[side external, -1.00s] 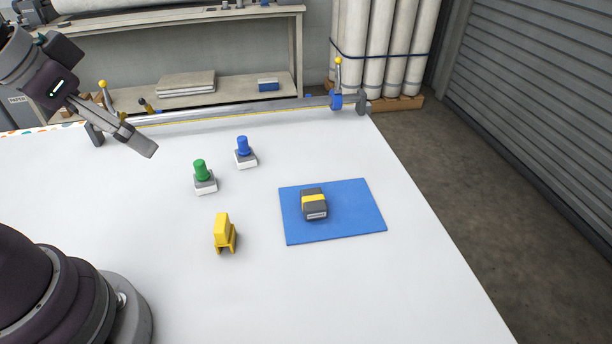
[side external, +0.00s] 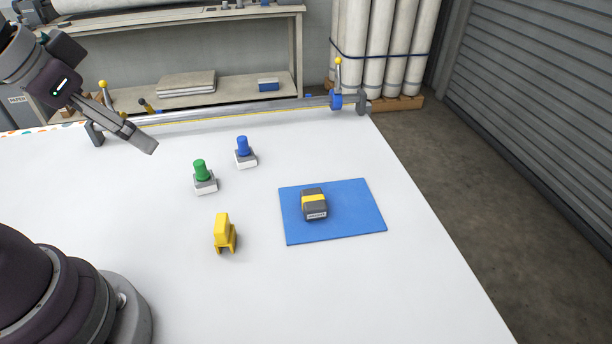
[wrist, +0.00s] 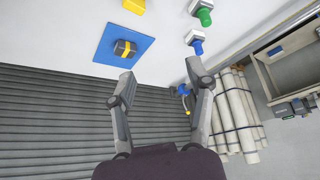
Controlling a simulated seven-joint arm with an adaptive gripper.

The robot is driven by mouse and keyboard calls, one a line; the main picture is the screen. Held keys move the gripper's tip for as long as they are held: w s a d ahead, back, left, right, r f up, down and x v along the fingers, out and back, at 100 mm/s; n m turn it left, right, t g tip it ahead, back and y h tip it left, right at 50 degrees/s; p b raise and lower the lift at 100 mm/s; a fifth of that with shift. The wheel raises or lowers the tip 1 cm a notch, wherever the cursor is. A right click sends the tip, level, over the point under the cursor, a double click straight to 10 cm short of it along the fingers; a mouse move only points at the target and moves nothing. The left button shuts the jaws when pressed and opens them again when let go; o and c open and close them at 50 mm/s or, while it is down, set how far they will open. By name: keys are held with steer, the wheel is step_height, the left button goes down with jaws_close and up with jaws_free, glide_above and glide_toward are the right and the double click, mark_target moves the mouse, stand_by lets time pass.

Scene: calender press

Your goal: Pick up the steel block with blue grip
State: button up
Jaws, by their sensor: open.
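The steel block with blue grip (side external: 244,153) stands upright on the white table, a pale square base with a blue knob on top. In the wrist view the same block (wrist: 195,40) is near the top, right of centre, beyond the right finger. My gripper (side external: 146,146) is above the table to the left of the block, apart from it. In the wrist view my gripper (wrist: 159,82) has its two fingers spread wide with nothing between them. A similar block with a green grip (side external: 203,177) stands close by, nearer the side camera.
A blue mat (side external: 355,210) carries a dark grey block with a yellow band (side external: 314,204). A yellow bracket-like piece (side external: 224,235) stands on the table (side external: 420,290). A metal rail (side external: 230,112) runs along the back edge. The front right of the table is clear.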

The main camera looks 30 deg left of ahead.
steer(key=w+d+f+n+t+h, duration=0.1)
steer(key=w+d+n+t+h, duration=0.1)
steer(key=w+d+n, duration=0.4)
steer(key=w+d+n+t+h, duration=0.1)
steer(key=w+n+t+h, duration=0.2)
steer(key=w, duration=0.5)
steer(key=n+t+y, duration=0.6)
steer(key=n+y, duration=0.5)
steer(key=n, duration=1.9)
glide_above(240, 143)
steer(key=v, duration=0.4)
step_height(240, 143, down, 9)
steer(key=shift+n, duration=0.4)
step_height(240, 143, down, 8)
steer(key=shift+w+a+r, duration=0.1)
steer(key=shift+w+r, duration=0.1)
steer(key=shift+x, duration=2.5)
jaws_close()
